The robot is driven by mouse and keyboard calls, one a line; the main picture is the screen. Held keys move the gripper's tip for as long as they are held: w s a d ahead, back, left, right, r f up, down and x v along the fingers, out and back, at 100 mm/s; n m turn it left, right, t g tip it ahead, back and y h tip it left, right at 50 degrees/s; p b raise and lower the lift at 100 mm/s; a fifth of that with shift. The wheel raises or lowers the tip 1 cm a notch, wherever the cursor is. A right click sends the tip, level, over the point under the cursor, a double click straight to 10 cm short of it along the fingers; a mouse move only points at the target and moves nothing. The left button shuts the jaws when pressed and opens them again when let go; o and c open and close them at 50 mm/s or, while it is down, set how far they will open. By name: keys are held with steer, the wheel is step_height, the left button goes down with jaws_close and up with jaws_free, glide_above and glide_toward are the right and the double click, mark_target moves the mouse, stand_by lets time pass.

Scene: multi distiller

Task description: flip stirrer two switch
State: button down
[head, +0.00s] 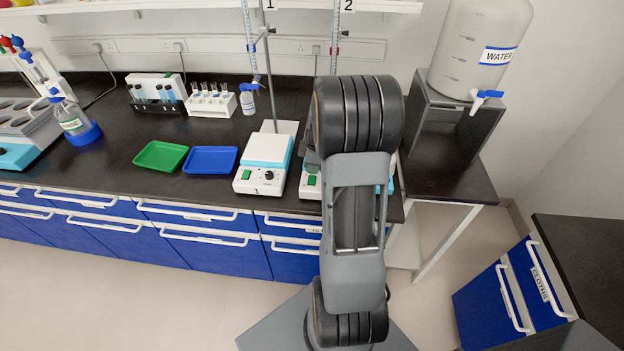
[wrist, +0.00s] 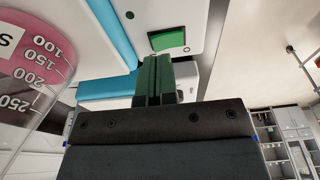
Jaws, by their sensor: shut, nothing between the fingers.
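Stirrer two (head: 308,193) stands on the bench under the number 2, mostly hidden behind my arm in the head view. Its green switch (head: 311,181) shows at the left of its white front. The gripper is hidden in the head view.
Stirrer one (head: 262,165) stands just left. The water tank (head: 475,50) sits on a stand at the right. Green and blue trays (head: 160,156) (head: 210,160) lie further left.

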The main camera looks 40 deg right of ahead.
mark_target(313, 177)
steer(key=shift+f+b, duration=1.1)
steer(key=shift+f, duration=0.15)
stand_by(0.8)
steer(key=shift+r, duration=0.2)
steer(key=shift+r+p, duration=2.25)
steer(key=shift+r, duration=1.1)
